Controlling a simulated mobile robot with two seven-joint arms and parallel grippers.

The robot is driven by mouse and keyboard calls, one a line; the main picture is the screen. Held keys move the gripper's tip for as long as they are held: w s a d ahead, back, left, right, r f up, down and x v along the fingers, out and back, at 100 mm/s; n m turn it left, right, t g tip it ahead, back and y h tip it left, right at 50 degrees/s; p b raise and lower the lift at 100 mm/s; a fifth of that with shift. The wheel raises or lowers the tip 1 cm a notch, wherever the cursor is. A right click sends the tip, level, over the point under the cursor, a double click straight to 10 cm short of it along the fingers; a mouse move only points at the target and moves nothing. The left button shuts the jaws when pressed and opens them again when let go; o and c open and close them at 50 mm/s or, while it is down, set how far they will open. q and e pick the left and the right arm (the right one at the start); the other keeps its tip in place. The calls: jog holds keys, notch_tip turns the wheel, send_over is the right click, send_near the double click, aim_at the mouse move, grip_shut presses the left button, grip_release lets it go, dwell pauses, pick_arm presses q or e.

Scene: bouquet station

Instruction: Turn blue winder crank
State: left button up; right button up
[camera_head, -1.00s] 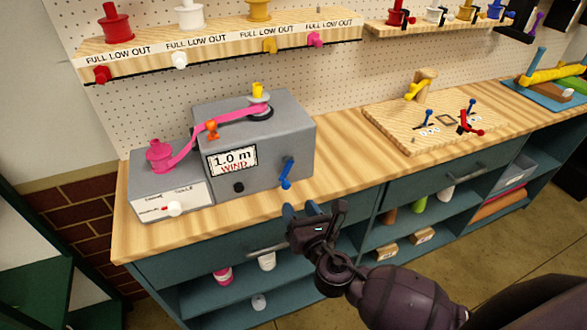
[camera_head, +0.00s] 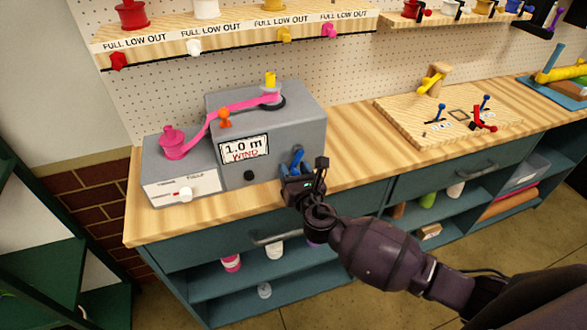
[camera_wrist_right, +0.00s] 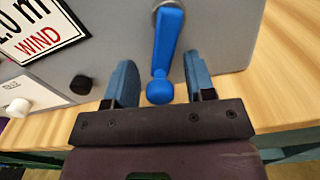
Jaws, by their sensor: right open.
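The grey winder box (camera_head: 310,118) stands on the wooden bench, with a sign reading 1.0 m WIND (camera_head: 244,150) on its front. Its blue crank (camera_wrist_right: 165,45) hangs down from a hub on the front face, with a round knob at the lower end. In the head view my right gripper (camera_head: 299,160) is at the crank and hides most of it. In the right wrist view the right gripper (camera_wrist_right: 160,85) is open, with one blue finger on each side of the crank knob and gaps between. My left gripper is in no view.
A pink ribbon (camera_head: 200,132) runs from a pink spool (camera_head: 174,142) to the winder top. A black knob (camera_head: 250,175) sits left of the crank. A wooden board (camera_head: 400,115) with small levers lies to the right. The bench between them is clear.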

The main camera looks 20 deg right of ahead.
jog(key=shift+w, duration=0.3)
jog(key=shift+c, duration=0.3)
jog(key=c, duration=0.8)
jog(key=shift+a+r, duration=0.2)
jog(key=shift+m, duration=0.3)
